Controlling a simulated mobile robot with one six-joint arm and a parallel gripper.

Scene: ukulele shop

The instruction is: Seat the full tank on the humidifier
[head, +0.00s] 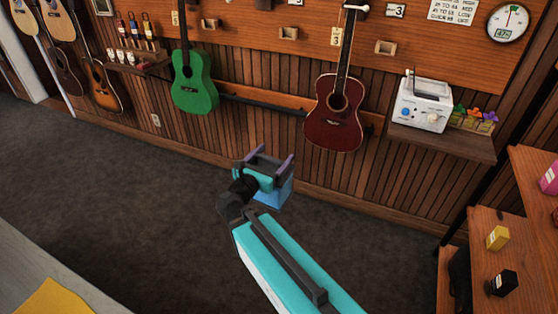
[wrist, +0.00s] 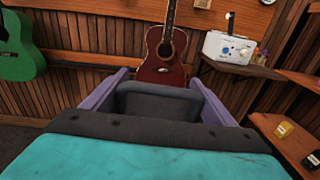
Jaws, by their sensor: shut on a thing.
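The humidifier (head: 422,106) is a white box with a blue knob and a dark upright part on top. It stands on a wooden wall shelf at the right, and shows at the upper right of the wrist view (wrist: 228,47). My gripper (head: 267,162), with purple fingers, is shut on the tank and holds it in the air, left of and below the shelf. The tank (head: 284,195) shows as a blue block under the fingers, partly hidden by my gripper. In the wrist view a dark grey part (wrist: 157,104) sits between the fingers. The water level cannot be seen.
The shelf (head: 440,142) also holds small coloured items (head: 474,119) right of the humidifier. A red guitar (head: 335,115) and a green one (head: 194,83) hang on the wall. A wooden stand (head: 520,240) with small boxes is at the right. The carpet is clear.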

